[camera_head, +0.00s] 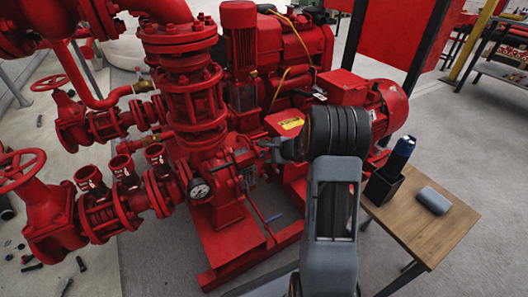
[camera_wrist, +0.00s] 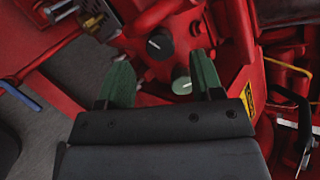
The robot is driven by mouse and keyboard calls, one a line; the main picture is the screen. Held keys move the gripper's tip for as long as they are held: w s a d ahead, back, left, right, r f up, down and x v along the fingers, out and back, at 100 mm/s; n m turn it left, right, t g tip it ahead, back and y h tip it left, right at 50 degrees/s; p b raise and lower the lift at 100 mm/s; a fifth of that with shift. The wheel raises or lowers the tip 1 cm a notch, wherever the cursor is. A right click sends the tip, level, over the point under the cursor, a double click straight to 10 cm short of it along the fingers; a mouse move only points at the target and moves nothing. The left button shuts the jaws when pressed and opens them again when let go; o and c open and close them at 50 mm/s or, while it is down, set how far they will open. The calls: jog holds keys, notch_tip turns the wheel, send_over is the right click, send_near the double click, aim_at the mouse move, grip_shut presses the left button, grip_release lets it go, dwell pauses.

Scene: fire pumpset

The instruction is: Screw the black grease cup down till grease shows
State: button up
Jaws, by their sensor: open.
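In the wrist view a black round cup (camera_wrist: 159,43) with a pale line on its top sits on the red pump housing. A grey-green round cup (camera_wrist: 181,86) with a similar mark sits just below and to its right. My gripper (camera_wrist: 163,58) is open, its two green fingers spread wide. The black cup lies between and slightly beyond the fingertips; the grey-green cup lies nearer, close to the right finger. Nothing is held. In the head view my gripper (camera_head: 268,149) reaches left to the pump housing; I cannot clearly make out the cups there. No grease can be made out.
A round gauge (camera_head: 200,190) is on the pump, left of my gripper. Red pipes and valves fill the left. A motor (camera_head: 380,108) stands behind my arm. A wooden table (camera_head: 430,238) at right bears a black holder (camera_head: 383,187) with a blue-topped bottle and a grey object (camera_head: 433,201).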

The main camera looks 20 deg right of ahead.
jog(key=p+v, duration=0.2)
jog(key=v, duration=0.6)
jog(key=shift+s+r, duration=0.15)
jog(key=shift+r, duration=0.05)
